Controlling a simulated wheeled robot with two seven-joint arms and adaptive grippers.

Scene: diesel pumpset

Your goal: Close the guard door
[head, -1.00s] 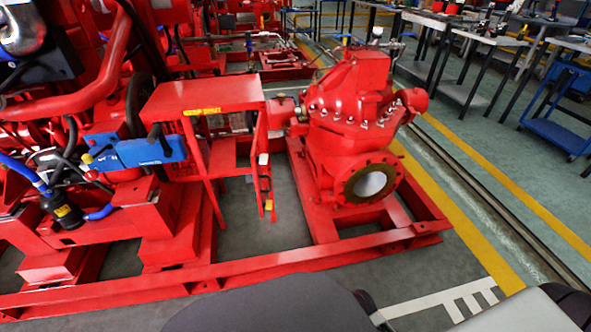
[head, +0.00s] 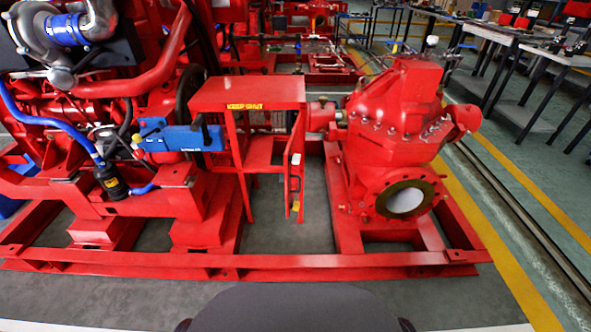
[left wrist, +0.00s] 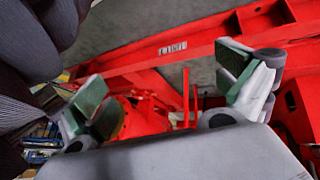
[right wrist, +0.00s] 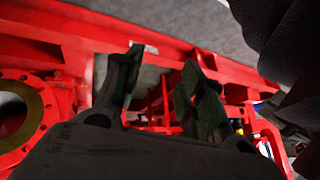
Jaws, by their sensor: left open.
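The red guard (head: 248,92) with a yellow label stands between the engine and the pump in the head view. Its red guard door (head: 295,170) hangs open at the guard's right side, swung toward me and seen nearly edge-on. A handle and a small yellow mark show on the door. Neither gripper shows in the head view. In the left wrist view my left gripper (left wrist: 168,100) is open and empty, its green-padded fingers wide apart. In the right wrist view my right gripper (right wrist: 160,88) is open and empty. Neither gripper touches the door.
The red base frame's front rail (head: 250,262) runs across in front of me, below the guard. The red pump (head: 395,130) with its round flange stands right of the door. The engine with a blue part (head: 180,137) is at left. Workbenches (head: 540,50) stand back right.

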